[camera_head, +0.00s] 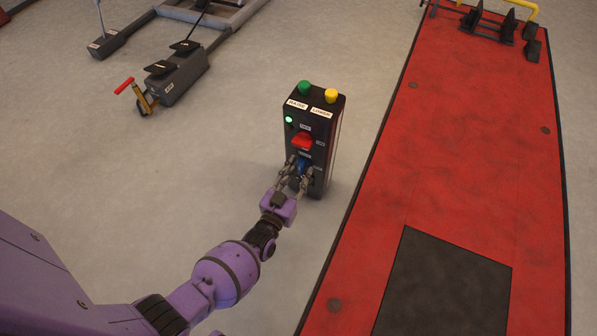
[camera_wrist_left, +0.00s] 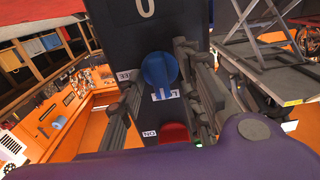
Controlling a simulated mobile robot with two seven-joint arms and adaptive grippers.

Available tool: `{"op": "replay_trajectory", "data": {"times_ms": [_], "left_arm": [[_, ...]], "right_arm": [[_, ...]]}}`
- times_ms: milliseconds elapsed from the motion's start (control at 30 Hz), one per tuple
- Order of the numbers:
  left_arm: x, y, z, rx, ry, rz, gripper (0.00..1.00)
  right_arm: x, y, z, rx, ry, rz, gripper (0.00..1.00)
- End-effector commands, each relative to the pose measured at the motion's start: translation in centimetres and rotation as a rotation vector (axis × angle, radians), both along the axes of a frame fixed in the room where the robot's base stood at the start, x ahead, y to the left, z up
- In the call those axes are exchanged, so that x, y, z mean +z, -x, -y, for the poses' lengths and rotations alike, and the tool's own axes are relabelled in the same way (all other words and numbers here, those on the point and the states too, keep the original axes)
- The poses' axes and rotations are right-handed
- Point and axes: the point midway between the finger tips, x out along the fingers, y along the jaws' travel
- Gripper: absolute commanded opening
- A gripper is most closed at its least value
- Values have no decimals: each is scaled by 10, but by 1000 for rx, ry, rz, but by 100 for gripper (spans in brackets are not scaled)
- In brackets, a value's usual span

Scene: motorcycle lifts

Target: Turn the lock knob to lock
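The blue lock knob (camera_head: 301,167) is low on the front of a black control post (camera_head: 331,140). My left gripper (camera_head: 299,171) is at the knob, one finger on each side. In the left wrist view the round blue knob (camera_wrist_left: 158,70) sits between the fingers of my left gripper (camera_wrist_left: 157,66). The fingers look spread, with gaps beside the knob; contact cannot be made out. A white mark on the knob points down in that view, towards a small, partly hidden label (camera_wrist_left: 164,95). My right gripper is not in view.
Above the knob are a red switch (camera_head: 302,141), a lit green lamp (camera_head: 289,119), and green (camera_head: 305,87) and yellow (camera_head: 331,95) buttons. A red lift platform (camera_head: 460,150) lies to the right. A grey lift part with a red handle (camera_head: 124,86) stands at upper left. Floor left is clear.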

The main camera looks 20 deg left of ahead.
Motion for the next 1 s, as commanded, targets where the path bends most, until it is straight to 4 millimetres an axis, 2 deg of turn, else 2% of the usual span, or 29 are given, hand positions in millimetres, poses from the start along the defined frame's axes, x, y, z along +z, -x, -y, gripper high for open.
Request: {"op": "replay_trajectory", "data": {"times_ms": [167,267,500,700,833,1000], "left_arm": [[-1,10,0,0,0,-2,33],[-1,26,-1,0,0,-2,33],[-1,79,-3,1,0,-3,33],[-1,109,-4,1,0,-1,33],[0,118,-4,0,0,0,33],[0,120,-4,0,0,0,33]], "right_arm": [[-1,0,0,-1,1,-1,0],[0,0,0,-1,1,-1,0],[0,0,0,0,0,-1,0],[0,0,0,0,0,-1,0],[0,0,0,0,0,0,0],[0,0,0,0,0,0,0]]}}
